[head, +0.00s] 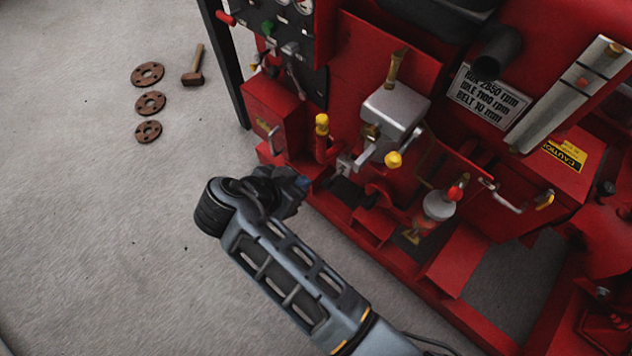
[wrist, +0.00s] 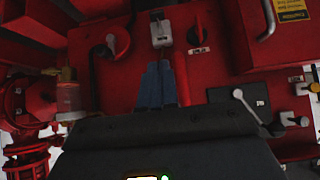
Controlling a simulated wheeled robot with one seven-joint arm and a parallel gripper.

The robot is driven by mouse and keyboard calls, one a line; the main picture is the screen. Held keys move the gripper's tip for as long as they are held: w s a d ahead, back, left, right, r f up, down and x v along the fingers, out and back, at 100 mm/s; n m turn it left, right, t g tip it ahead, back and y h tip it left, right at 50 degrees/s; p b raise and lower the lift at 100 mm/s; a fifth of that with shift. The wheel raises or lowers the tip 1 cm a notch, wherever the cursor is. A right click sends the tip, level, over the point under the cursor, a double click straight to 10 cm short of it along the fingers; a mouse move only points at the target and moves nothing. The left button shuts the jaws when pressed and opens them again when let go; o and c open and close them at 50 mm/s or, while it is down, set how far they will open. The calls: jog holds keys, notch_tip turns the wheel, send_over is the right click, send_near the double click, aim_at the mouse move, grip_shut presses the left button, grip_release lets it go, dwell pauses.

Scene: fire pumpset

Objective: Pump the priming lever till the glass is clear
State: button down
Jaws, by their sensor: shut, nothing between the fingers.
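My gripper (head: 303,183) is shut and empty in front of the red pumpset; its blue fingertips (wrist: 157,68) lie together in the wrist view. A pale metal lever-like piece (wrist: 161,32) lies just beyond the tips. In the head view a grey metal piece (head: 345,163) sits just right of the tips, below a grey box. It may be the priming lever; I cannot tell surely, nor whether the fingers touch it. A pale, glass-like bowl (head: 438,205) with a red top stands further right.
A yellow-capped red pipe (head: 322,138) stands close above my gripper. A yellow knob (head: 393,159) and a yellow-ended handle (head: 520,200) stick out to the right. Rusty flanges (head: 150,103) and a hammer (head: 194,68) lie on the floor. The floor at left is mostly free.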

jog(key=b, duration=0.3)
send_near(329, 182)
jog(key=w+d, duration=0.2)
jog(key=w, duration=0.1)
jog(key=f, duration=0.1)
jog(key=f+b, duration=0.2)
jog(key=shift+d+f, duration=0.1)
jog(key=shift+d, duration=0.15)
jog(key=shift+f, duration=0.5)
